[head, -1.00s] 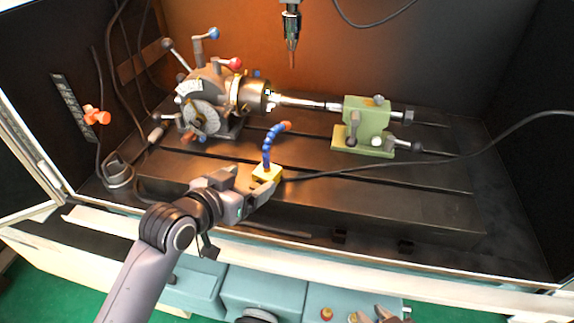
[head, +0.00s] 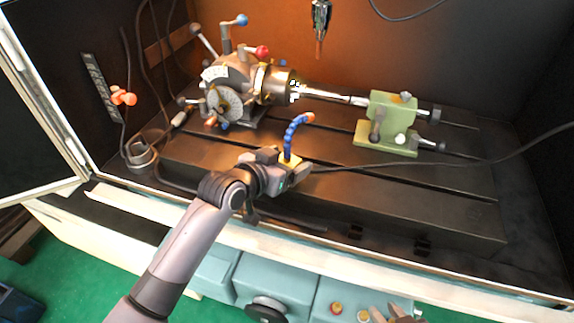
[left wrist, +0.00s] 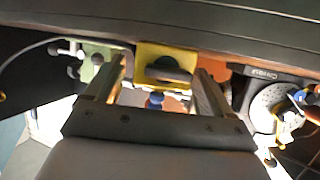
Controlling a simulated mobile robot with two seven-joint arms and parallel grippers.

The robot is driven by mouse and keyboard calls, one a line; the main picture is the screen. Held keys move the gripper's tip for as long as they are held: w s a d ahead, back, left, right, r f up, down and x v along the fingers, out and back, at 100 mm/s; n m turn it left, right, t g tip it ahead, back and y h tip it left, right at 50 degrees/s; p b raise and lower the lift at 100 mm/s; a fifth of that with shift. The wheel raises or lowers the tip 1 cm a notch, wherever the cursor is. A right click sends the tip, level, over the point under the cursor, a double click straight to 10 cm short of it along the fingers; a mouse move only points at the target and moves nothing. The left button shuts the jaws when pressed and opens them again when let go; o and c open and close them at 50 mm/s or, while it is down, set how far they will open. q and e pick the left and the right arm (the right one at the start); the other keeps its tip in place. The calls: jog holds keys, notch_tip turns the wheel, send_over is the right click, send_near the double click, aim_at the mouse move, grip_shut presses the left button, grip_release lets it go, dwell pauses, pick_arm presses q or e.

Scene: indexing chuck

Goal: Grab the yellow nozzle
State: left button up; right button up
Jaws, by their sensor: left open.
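The yellow nozzle has a yellow block base (head: 291,161) with a blue jointed hose (head: 290,138) curving up to an orange tip. It stands on the front part of the dark slotted bed. My left gripper (head: 286,164) is open around the block, one finger on each side, and hides part of it. In the left wrist view the yellow block (left wrist: 165,58) shows between the two spread fingers. I cannot tell whether either finger touches it. My right gripper is not in view.
The indexing chuck (head: 240,90) stands behind at the left, in line with a green tailstock (head: 388,125) at the right. A spindle tool (head: 321,22) hangs above. A black cable runs right from near the nozzle. The front right of the bed (head: 420,200) is clear.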

pick_arm(q)
jog(key=shift+w+d, duration=0.1)
jog(key=shift+w, duration=0.05)
jog(key=shift+c, duration=0.3)
jog(key=c, duration=1)
jog(key=shift+r, duration=0.1)
jog(key=c, duration=0.4)
